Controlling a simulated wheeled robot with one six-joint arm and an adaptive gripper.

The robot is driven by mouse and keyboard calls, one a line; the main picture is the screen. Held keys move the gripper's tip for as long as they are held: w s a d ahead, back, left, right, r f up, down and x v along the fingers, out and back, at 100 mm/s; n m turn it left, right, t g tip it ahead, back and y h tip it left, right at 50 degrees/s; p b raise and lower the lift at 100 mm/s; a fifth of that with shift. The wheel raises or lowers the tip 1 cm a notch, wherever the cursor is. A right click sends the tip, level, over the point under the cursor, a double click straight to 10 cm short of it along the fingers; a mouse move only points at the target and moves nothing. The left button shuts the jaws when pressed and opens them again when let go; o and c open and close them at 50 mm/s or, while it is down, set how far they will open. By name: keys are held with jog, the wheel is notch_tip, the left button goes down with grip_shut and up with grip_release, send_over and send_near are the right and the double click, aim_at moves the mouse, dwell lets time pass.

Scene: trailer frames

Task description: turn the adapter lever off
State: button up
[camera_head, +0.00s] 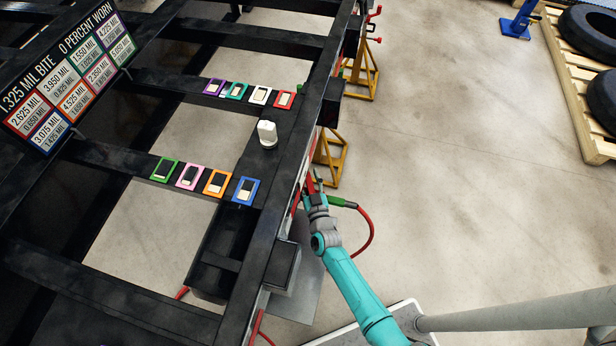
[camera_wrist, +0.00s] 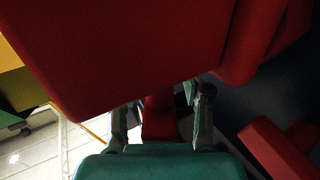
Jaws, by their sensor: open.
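My gripper (camera_head: 312,193) is at the outer side of the black trailer frame, beside a small red part (camera_head: 310,181) that may be the adapter lever. A green fitting (camera_head: 341,202) with a red hose lies just right of my gripper. In the wrist view my open fingers (camera_wrist: 160,122) stand on either side of a narrow red piece (camera_wrist: 158,115). A large red body (camera_wrist: 150,50) fills the top of that view and hides much of what lies behind. I cannot tell whether the fingers touch the red piece or how the lever is turned.
The trailer frame (camera_head: 275,212) runs along my gripper's left, carrying coloured tags and a white block (camera_head: 267,134). Yellow stands (camera_head: 329,160) are beyond my gripper. A red hose (camera_head: 371,235) curves beside my arm. Another red part (camera_wrist: 280,148) is at the wrist view's lower right. Open floor lies right.

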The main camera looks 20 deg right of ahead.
jog(key=shift+w, duration=0.1)
grip_shut()
jog(key=shift+r+m+h, duration=0.15)
jog(key=shift+m+h, duration=0.25)
jog(key=shift+h, duration=0.2)
jog(key=shift+d+h, duration=0.1)
jog(key=shift+h, duration=0.2)
jog(key=shift+d+m+g+h, duration=0.15)
jog(key=shift+m+g+h, duration=0.1)
jog(key=shift+m+h, duration=0.45)
jog(key=shift+d+m+g+h, duration=0.2)
jog(key=shift+m+h, duration=0.3)
jog(key=shift+h, duration=0.4)
jog(key=shift+d+m+g+h, duration=0.25)
jog(key=shift+m+g+h, duration=0.45)
jog(key=shift+h, duration=0.2)
jog(key=shift+s, duration=0.2)
